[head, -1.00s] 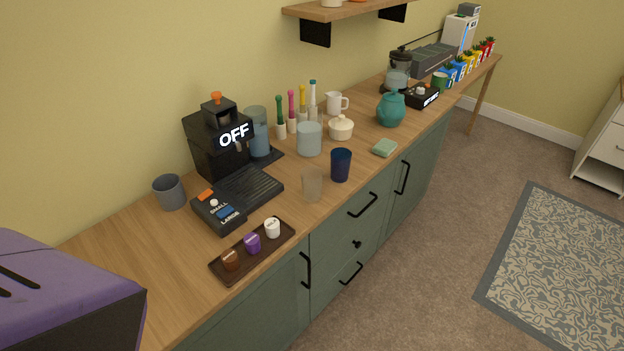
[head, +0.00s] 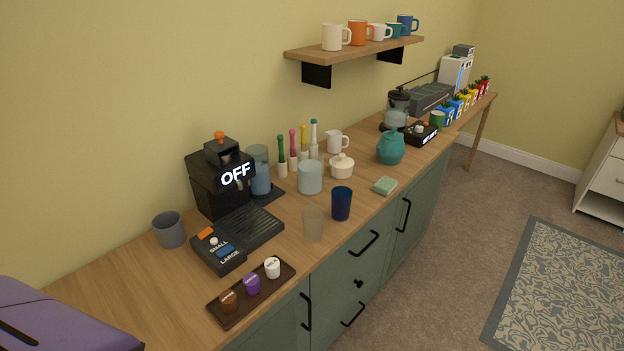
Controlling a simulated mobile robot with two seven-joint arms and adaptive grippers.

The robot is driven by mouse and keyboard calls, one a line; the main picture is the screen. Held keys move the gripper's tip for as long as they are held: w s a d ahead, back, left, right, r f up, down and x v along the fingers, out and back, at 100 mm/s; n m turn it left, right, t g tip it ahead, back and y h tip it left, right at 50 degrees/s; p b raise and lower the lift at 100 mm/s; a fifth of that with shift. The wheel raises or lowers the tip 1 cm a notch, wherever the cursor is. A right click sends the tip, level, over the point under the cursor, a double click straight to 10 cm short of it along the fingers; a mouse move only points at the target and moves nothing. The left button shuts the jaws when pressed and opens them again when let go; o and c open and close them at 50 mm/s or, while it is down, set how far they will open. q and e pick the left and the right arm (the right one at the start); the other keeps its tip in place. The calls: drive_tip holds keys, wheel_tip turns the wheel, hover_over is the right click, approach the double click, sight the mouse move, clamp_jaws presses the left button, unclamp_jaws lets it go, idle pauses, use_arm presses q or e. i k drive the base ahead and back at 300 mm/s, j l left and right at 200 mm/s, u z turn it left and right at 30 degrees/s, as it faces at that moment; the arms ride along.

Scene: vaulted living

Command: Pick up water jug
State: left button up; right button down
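No single thing is clearly marked as the water jug. A rounded teal pot (head: 390,147) stands on the wooden counter (head: 115,289) toward the right. A small white handled pitcher (head: 337,141) stands near the wall. A translucent blue container (head: 260,170) stands against the black coffee machine (head: 221,178), whose display reads OFF. A pale blue open vessel (head: 310,177) stands right of it. Neither of my grippers is in view.
A dark blue cup (head: 341,203), a clear glass (head: 313,223), a grey mug (head: 169,230) and a dark tray (head: 235,313) with three pods crowd the counter. A shelf (head: 349,50) with several mugs hangs above. Carpet (head: 451,264) fronts the cabinets.

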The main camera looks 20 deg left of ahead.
sight(310, 181)
drive_tip(key=u, duration=0.65)
drive_tip(key=i+l+u, duration=0.15)
drive_tip(key=u, duration=0.25)
drive_tip(key=i+l+u, duration=0.15)
drive_tip(key=u, duration=0.25)
drive_tip(key=l+u, duration=0.4)
drive_tip(key=i+l+u, duration=0.1)
drive_tip(key=l+u, duration=0.15)
drive_tip(key=l, duration=0.25)
drive_tip(key=i+l+u, duration=0.2)
drive_tip(key=l, duration=0.35)
drive_tip(key=k+l+u, duration=0.15)
drive_tip(key=l, duration=0.9)
drive_tip(key=i, duration=0.05)
